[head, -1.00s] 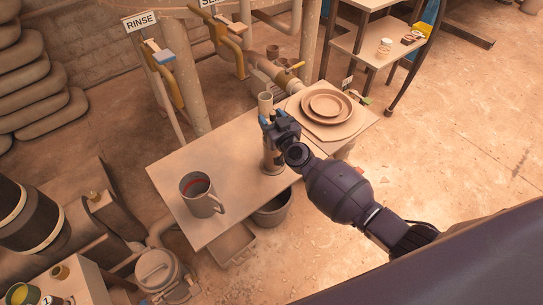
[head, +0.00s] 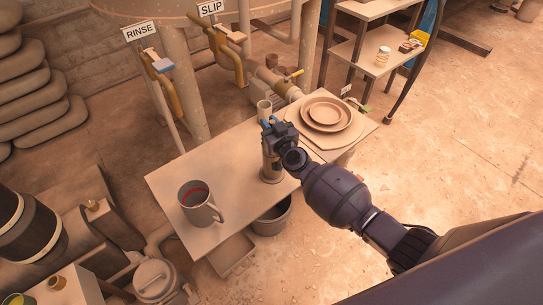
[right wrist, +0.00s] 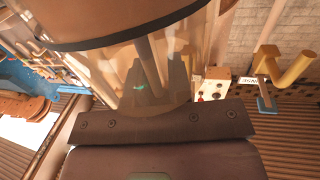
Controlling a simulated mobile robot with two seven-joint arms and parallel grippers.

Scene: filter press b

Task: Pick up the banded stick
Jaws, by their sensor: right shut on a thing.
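My right gripper (head: 272,135) is at the top of an upright clear cylinder (head: 272,172) on the table's right half, shut on it. In the right wrist view the cylinder (right wrist: 190,85) fills the space ahead of the gripper, with a brownish part and a dark band around it. A dark narrow shape shows through its wall; I cannot tell whether it is inside or behind. I cannot make out a separate banded stick. The cylinder's base appears to rest on the table. My left gripper is not in view.
A large grey mug (head: 198,204) with a red line inside stands on the table (head: 180,165). Stacked round dishes (head: 326,112) lie at the table's right end. A bucket (head: 271,218) sits below the front edge.

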